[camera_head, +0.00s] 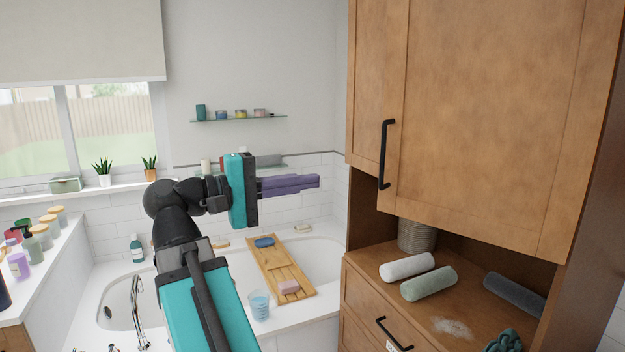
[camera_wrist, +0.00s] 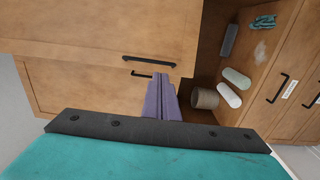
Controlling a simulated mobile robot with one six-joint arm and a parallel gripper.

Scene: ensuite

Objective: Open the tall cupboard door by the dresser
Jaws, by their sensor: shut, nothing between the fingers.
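In the wrist view, the wooden fronts (camera_wrist: 90,25) appear sideways, with one black handle (camera_wrist: 149,62) and a second black handle (camera_wrist: 140,74) just beyond the fingertips. My gripper (camera_head: 318,181) has purple fingers, shut and empty, pointing right toward the cupboard. The fingertips also show in the wrist view (camera_wrist: 162,82). They appear apart from the handles; the exact gap is unclear.
Below the door, an open shelf (camera_head: 450,300) holds rolled towels (camera_head: 407,267) and a woven basket (camera_head: 417,236). A drawer handle (camera_head: 393,334) sticks out beneath. Behind my arm is a bathtub with a wooden tray (camera_head: 280,265) and a cup (camera_head: 260,304). A glass shelf (camera_head: 238,118) hangs behind.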

